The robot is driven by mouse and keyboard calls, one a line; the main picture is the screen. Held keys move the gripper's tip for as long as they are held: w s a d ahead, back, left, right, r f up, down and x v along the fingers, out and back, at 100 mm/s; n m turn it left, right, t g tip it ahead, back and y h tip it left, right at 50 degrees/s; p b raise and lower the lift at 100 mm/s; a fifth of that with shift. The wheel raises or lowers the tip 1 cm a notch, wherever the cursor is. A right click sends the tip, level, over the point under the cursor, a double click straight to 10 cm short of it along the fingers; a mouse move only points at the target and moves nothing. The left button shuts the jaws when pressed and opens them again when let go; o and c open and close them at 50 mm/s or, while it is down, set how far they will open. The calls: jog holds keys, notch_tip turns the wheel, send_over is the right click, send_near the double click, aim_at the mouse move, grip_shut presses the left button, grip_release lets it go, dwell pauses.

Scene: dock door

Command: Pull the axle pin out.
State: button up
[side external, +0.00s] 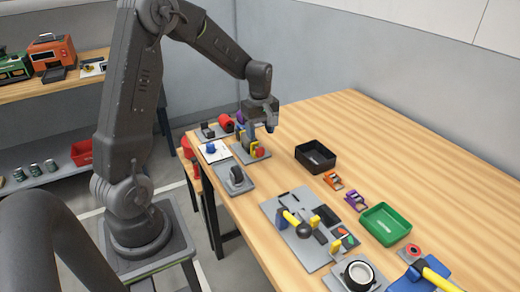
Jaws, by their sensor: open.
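My gripper (261,129) is open and points down over the back left part of the wooden table. Just below it stands a small fixture on a grey plate (238,152), with a yellow part (250,147) and a red round part (260,153). The fingertips are close to the top of this fixture; I cannot tell whether they touch it. In front of it, a dark wheel (236,175) stands upright on another grey plate (233,188). I cannot make out for certain which small part is the axle pin; it may be hidden or too small to see.
A white plate with a blue knob (211,147) and a red cylinder (226,122) stand close to the gripper. A black bin (315,157) and a green bin (386,224) lie to the right. The table's back right is clear.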

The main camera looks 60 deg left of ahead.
aim_at(260, 148)
notch_tip(260, 148, down, 7)
jog(key=shift+f, duration=0.15)
jog(key=shift+c, duration=0.3)
grip_shut()
dwell(0.3)
